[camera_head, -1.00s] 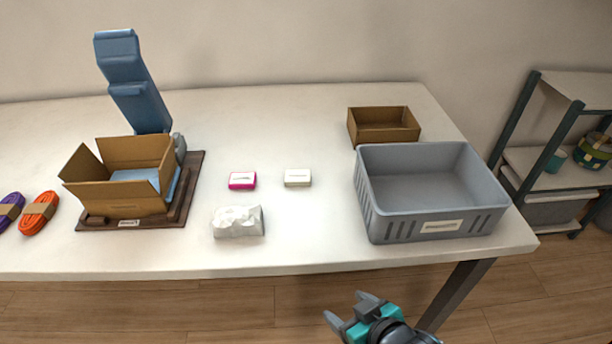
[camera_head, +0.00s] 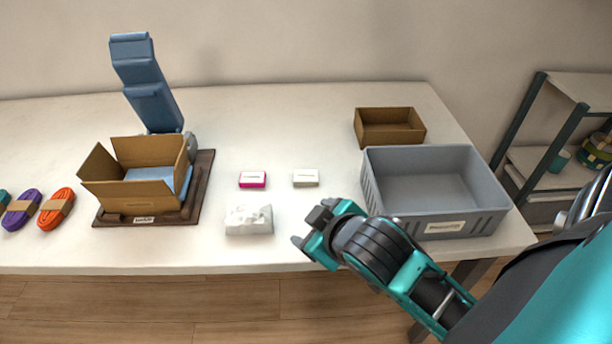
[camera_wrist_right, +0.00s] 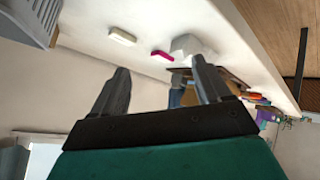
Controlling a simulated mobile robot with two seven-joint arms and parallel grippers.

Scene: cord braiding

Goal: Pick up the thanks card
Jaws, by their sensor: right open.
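Two small card-like blocks lie on the white table; their labels are too small to read, so I cannot tell which is the thanks card. One is pink with a white top (camera_head: 252,180); the other is cream (camera_head: 305,178), to its right. In the right wrist view the cream block (camera_wrist_right: 122,37) and the pink block (camera_wrist_right: 162,55) show beyond the fingers. My right gripper (camera_head: 311,227) is open and empty, over the table's front edge, nearer the front than both blocks and apart from them. It also shows in the right wrist view (camera_wrist_right: 160,70). My left gripper is not in view.
A crumpled white item (camera_head: 249,220) lies left of my right gripper. A grey crate (camera_head: 447,228) and a small brown box (camera_head: 391,139) stand at right. An open carton (camera_head: 128,195) on a dark board and cord bundles (camera_head: 56,208) are at left. The table behind the blocks is clear.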

